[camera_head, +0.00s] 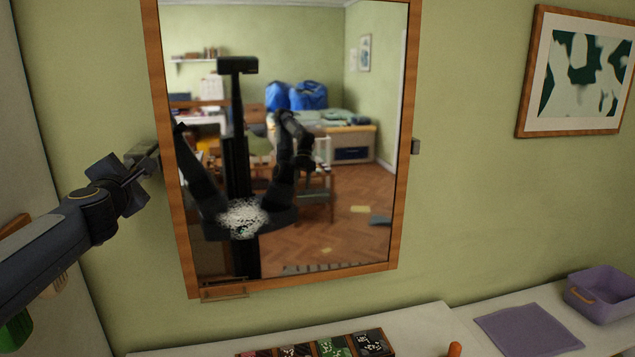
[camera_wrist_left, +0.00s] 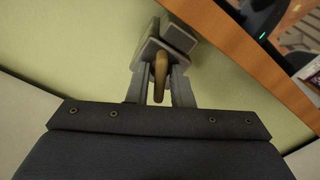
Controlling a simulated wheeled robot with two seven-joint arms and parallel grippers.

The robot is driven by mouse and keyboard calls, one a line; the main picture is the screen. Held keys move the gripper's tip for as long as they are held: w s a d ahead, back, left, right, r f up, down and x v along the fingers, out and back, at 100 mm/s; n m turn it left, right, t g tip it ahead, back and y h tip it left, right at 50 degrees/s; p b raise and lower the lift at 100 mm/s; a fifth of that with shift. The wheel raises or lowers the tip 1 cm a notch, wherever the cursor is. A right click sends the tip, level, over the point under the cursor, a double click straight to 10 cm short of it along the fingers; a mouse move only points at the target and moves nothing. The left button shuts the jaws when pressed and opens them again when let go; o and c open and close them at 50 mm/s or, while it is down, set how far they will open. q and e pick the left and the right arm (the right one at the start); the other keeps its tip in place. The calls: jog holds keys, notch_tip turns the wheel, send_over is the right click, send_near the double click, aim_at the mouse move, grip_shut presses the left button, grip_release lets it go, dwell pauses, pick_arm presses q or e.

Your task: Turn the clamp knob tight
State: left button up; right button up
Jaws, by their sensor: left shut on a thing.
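A grey clamp (camera_head: 142,150) sits at the left edge of a wood-framed mirror (camera_head: 402,180) on the green wall. My left gripper (camera_head: 143,168) reaches it from the left. In the left wrist view the grey clamp (camera_wrist_left: 166,45) has a tan, elongated knob (camera_wrist_left: 160,72). The fingers of my left gripper (camera_wrist_left: 160,88) are shut on the knob, one on each side. In the head view the knob is hidden by the gripper. My right gripper is not directly in view.
A framed picture (camera_head: 528,75) hangs further right. Below are a white counter (camera_head: 440,318), several small dark boxes (camera_head: 335,347), a purple mat (camera_head: 527,330) and a purple bin (camera_head: 604,300).

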pick_arm(q)
jog(key=m+p, duration=0.1)
jog(key=m, duration=0.2)
jog(key=shift+r+m, duration=0.1)
jog(key=shift+m, duration=0.8)
jog(key=shift+m, duration=0.4)
jog(key=o, duration=0.8)
jog(key=shift+o, duration=0.2)
